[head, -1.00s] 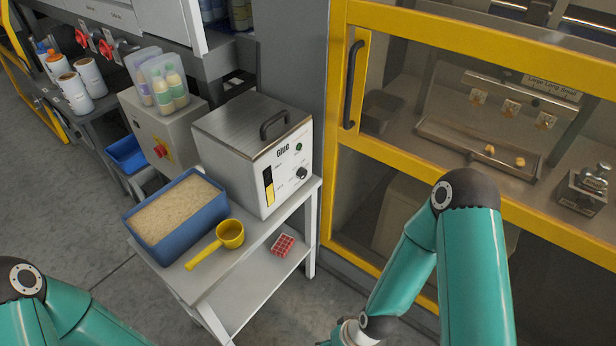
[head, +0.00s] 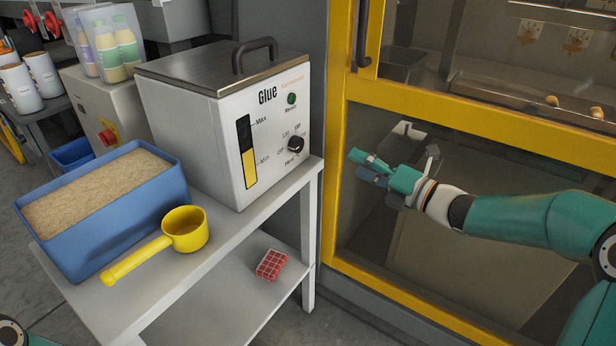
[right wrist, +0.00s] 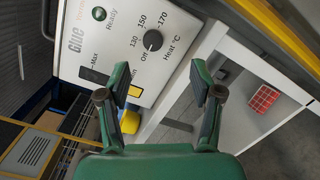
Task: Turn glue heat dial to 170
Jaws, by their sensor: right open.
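The glue heater (head: 215,150) is a white box with a steel lid on the small table. Its black heat dial (head: 296,144) is low on the right of the front panel, ringed by printed marks. In the right wrist view the dial (right wrist: 152,40) shows clearly, with Off, 130, 150 and 170 around it; I cannot tell where its pointer stands. My right gripper (head: 357,167) is open and empty, to the right of the dial and apart from it. In the right wrist view its fingers (right wrist: 160,82) are spread below the dial. My left gripper is out of view.
A blue bin of pellets (head: 178,198) and a yellow scoop (head: 185,229) stand on the table (head: 240,222) by the heater. A red tray (head: 271,264) lies on the lower shelf. The yellow machine frame (head: 470,138) is close behind my right arm.

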